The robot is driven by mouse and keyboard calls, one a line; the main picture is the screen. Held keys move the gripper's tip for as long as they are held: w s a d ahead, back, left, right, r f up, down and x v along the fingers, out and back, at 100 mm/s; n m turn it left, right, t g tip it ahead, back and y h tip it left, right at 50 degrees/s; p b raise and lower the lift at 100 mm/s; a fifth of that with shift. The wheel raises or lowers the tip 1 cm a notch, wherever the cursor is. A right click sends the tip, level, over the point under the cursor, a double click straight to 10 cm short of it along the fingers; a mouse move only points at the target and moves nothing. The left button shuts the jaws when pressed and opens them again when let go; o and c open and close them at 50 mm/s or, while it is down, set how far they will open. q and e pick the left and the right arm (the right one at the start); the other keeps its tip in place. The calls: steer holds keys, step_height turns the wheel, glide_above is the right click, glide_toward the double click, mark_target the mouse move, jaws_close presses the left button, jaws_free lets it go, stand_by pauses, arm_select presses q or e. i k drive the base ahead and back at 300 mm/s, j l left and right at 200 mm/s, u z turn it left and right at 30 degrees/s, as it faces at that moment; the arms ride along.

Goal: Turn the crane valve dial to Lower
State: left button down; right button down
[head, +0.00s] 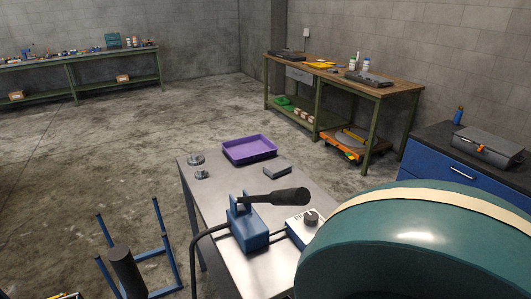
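A small white box with a dark round dial (311,218) sits on the near part of the steel table. It has black lettering on its top, partly visible and too small to read in full, so I cannot tell which setting the dial points to. A blue unit (249,232) with a black-gripped lever (278,197) stands just left of the box. Black hoses or cables run from the blue unit. Neither of my grippers is in view.
A large green rounded body with a cream band (420,245) fills the right foreground, close to the dial box. The steel table (222,190) also holds a purple tray (249,150), a grey block (277,167) and small metal parts (196,160). A blue frame (162,235) stands left.

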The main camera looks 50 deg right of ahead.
mark_target(311, 218)
steer(key=z, duration=1.4)
steer(key=k+l, duration=0.1)
steer(key=l, duration=0.15)
